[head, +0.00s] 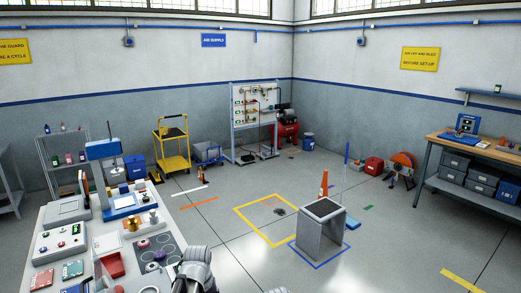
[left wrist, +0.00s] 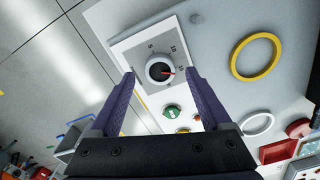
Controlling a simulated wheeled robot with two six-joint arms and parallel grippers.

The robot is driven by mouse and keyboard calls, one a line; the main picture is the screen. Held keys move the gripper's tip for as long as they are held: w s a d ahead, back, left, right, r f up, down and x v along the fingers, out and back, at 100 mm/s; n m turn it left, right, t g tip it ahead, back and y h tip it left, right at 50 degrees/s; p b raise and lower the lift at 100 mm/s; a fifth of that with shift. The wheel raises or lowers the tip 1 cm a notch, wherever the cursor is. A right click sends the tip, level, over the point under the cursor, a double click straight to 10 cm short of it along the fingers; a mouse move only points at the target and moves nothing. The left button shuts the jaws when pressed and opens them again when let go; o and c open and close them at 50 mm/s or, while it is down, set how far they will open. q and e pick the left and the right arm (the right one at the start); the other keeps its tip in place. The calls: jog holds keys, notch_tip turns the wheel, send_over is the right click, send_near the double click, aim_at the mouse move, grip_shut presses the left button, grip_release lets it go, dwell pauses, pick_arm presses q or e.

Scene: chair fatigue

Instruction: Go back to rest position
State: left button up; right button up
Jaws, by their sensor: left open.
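My left gripper (left wrist: 161,80) is open in the left wrist view, with its two purple fingers spread apart. A round dial knob (left wrist: 158,68) with a red pointer and a number scale shows between the fingertips. It sits on a white plate; I cannot tell how far the fingers are from it. A green button (left wrist: 172,111) is just below the knob. In the head view a grey arm part of mine shows at the bottom edge, over the right side of the workbench (head: 48,213). My right gripper is not in view.
The bench carries a control box (head: 60,243), a red tray (head: 111,265) and a blue-white press (head: 104,150). A yellow ring (left wrist: 255,56) lies right of the knob. A grey block-shaped stand (head: 321,232) stands on the floor, right of a yellow floor square (head: 248,226).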

pick_arm(q)
notch_tip(320, 180, down, 3)
jog(key=shift+r+b, duration=0.1)
jog(key=shift+b, duration=0.75)
jog(key=shift+r+m+p, duration=0.35)
jog(key=shift+m, duration=0.25)
jog(key=m, duration=1)
jog(key=shift+m, duration=0.3)
jog(key=shift+r+p, duration=0.9)
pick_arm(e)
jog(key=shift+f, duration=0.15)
